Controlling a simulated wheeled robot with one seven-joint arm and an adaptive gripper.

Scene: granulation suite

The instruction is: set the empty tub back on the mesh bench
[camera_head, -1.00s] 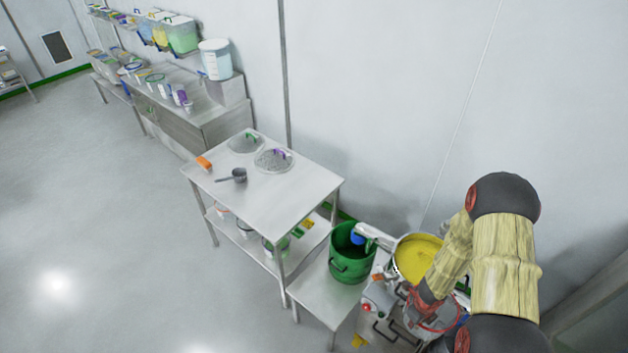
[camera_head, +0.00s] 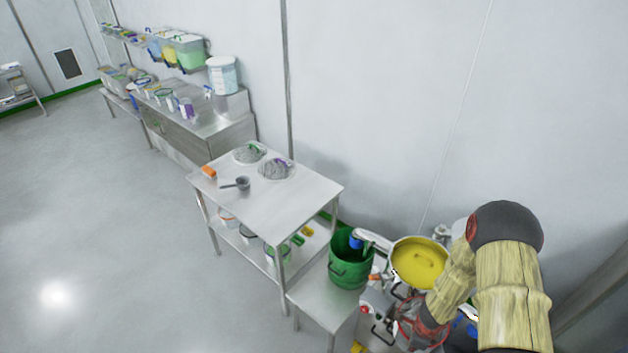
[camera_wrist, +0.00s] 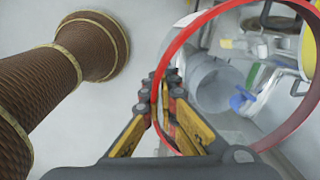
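The tub is clear with a red rim (camera_wrist: 172,50). In the wrist view my gripper (camera_wrist: 166,92) is closed across this rim at its left side, and the tub looks empty. In the head view the tub (camera_head: 428,343) is at the lower right, partly behind my arm; my fingertips are hard to make out there. The mesh bench (camera_head: 285,208) is a steel table left of the tub. On its top lie two round mesh screens, one with a green handle (camera_head: 250,153) and one with a purple handle (camera_head: 277,168).
A metal scoop (camera_head: 240,183) and an orange item (camera_head: 209,171) lie on the bench. A green bucket (camera_head: 350,268) on a low steel stand (camera_head: 318,300) and a vessel with a yellow top (camera_head: 418,262) stand between bench and tub. The bench's front middle is clear.

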